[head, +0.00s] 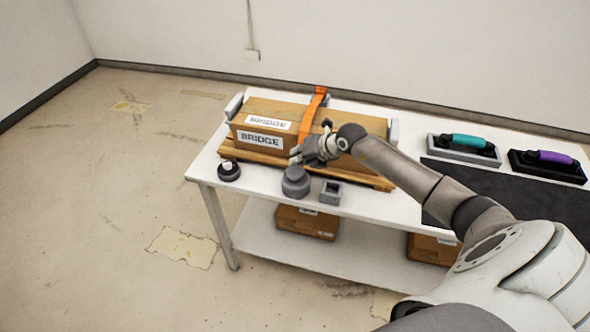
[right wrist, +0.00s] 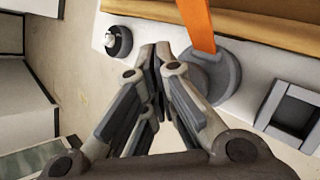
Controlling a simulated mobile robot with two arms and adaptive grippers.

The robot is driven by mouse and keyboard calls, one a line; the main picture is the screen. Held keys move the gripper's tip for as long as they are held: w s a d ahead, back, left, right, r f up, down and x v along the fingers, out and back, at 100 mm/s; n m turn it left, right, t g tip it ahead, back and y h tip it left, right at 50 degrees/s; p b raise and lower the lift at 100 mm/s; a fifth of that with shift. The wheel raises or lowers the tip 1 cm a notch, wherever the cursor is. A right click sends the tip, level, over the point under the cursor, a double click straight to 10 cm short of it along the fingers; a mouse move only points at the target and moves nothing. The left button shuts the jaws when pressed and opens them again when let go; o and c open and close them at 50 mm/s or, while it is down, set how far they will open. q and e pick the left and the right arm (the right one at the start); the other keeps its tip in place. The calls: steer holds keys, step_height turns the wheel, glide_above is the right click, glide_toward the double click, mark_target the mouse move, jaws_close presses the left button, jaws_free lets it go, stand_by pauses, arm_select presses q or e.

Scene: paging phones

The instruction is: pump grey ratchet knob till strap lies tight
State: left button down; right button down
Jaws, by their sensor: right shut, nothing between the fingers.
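The grey ratchet knob (head: 296,182) stands on the white table in front of the box; in the right wrist view it (right wrist: 222,72) is right of the fingertips. The orange strap (head: 312,108) crosses the box top; in the right wrist view it (right wrist: 197,22) runs down to the knob. I cannot tell how tight it lies. A cardboard box (head: 362,150) labelled BRIDGE sits on a wooden board. My right gripper (head: 296,156) is shut and empty, above and beside the knob; its fingertips (right wrist: 156,52) meet. My left gripper is not in view.
Teal-handled (head: 466,143) and purple-handled (head: 548,160) tools lie at the right, behind a dark mat (head: 520,198). Boxes (head: 307,222) sit on the lower shelf.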

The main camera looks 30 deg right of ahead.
mark_target(297, 168)
steer(key=shift+f, duration=0.1)
steer(key=shift+f, duration=0.35)
steer(key=shift+s+f+b, duration=0.1)
steer(key=shift+f+b, duration=0.9)
steer(key=shift+f, duration=0.25)
stand_by(1.1)
steer(key=shift+r, duration=0.1)
steer(key=shift+r+p, duration=1.4)
steer(key=shift+r, duration=0.15)
step_height(297, 168, up, 5)
steer(key=p, duration=0.4)
steer(key=shift+r, duration=0.1)
stand_by(1.6)
